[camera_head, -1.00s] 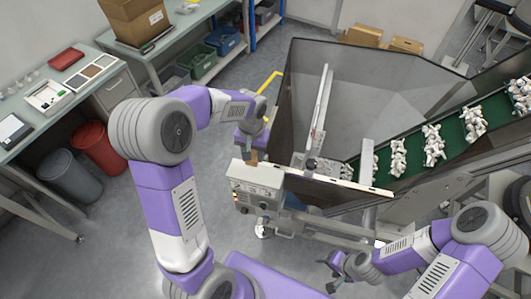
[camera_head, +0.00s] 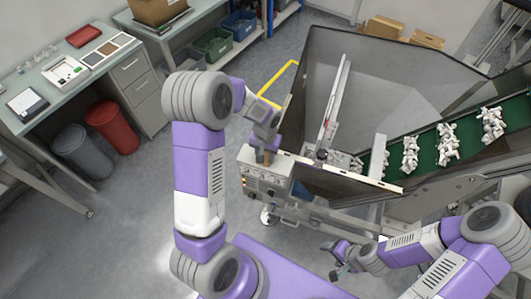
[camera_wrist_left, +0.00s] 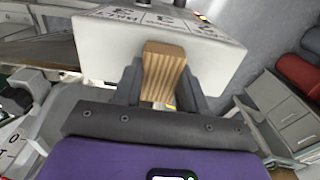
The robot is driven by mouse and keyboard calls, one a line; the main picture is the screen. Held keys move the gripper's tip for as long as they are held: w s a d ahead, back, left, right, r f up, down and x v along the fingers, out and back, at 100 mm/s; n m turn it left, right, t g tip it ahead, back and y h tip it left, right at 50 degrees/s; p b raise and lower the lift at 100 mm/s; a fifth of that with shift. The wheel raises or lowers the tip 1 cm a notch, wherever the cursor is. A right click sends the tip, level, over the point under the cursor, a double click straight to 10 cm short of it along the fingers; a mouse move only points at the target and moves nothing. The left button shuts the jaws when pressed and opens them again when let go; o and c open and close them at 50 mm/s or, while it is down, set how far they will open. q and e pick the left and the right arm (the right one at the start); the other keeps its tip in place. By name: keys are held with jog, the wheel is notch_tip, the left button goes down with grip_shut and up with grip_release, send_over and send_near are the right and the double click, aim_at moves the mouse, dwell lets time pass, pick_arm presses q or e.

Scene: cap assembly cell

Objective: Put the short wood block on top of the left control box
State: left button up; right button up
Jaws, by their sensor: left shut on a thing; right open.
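The short wood block (camera_wrist_left: 166,72) is held between the fingers of my left gripper (camera_wrist_left: 160,84), which is shut on it. In the head view my left gripper (camera_head: 262,139) points down at the left control box (camera_head: 256,178), a pale box with knobs on its front. The block (camera_head: 264,157) shows below the fingers, at the top of the box. In the left wrist view it overlaps the white box (camera_wrist_left: 215,62); I cannot tell whether they touch. My right gripper (camera_head: 342,259) is open and empty, low and right of the box.
A large metal hopper (camera_head: 395,75) stands directly behind and right of the box. A green conveyor (camera_head: 425,148) carries white parts. A red bin (camera_head: 112,125) and a grey bin (camera_head: 80,150) stand by the left bench (camera_head: 45,125). Open floor lies between.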

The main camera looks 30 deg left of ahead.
pick_arm(q)
jog(key=shift+f, duration=0.1)
jog(key=o, duration=1)
jog(key=shift+o, duration=0.2)
jog(key=shift+r, duration=0.2)
notch_tip(320, 180, up, 12)
